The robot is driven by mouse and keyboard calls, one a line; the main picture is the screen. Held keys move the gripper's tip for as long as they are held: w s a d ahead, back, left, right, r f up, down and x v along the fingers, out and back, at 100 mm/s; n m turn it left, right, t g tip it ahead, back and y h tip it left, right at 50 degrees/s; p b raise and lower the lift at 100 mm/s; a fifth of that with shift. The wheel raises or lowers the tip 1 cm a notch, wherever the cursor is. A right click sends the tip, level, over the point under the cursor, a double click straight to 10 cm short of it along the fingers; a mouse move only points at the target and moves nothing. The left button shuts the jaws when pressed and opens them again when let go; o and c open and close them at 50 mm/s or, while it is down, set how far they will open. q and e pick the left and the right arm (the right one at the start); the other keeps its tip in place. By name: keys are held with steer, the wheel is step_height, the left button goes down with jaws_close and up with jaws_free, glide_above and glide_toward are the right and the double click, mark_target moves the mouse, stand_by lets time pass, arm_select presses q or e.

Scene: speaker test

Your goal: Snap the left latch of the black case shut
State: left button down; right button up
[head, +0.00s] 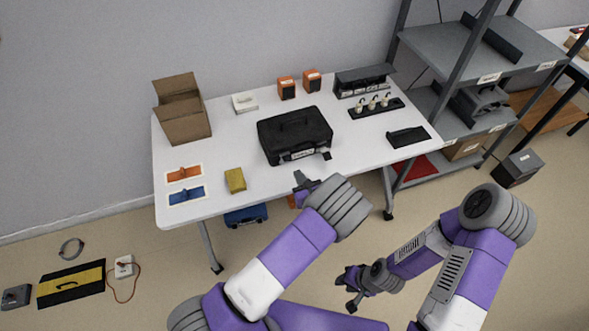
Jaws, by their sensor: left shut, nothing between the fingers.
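The black case (294,133) lies lid down on the white table (225,207), its handle on top and its front edge towards me. A pale label and small fittings show along that front edge. The left latch is too small to tell whether it is open or shut. A small dark piece (327,155) sticks out at the front right corner. My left gripper (300,178) is shut and empty, just in front of the case near the table's front edge, apart from the case. My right gripper (346,294) hangs low over the floor, its fingers apart and empty.
A cardboard box (184,118), orange boxes (287,88), a yellow block (235,180) and orange and blue tools (187,195) stand around the case. A black strip (376,107) and a dark flat item (408,137) lie right. A grey shelf (470,50) borders the table.

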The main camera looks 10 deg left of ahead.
arm_select(q)
steer(key=v, duration=0.7)
steer(key=shift+s+d+r+p, duration=0.2)
steer(key=shift+r+p, duration=0.1)
steer(key=shift+r, duration=0.2)
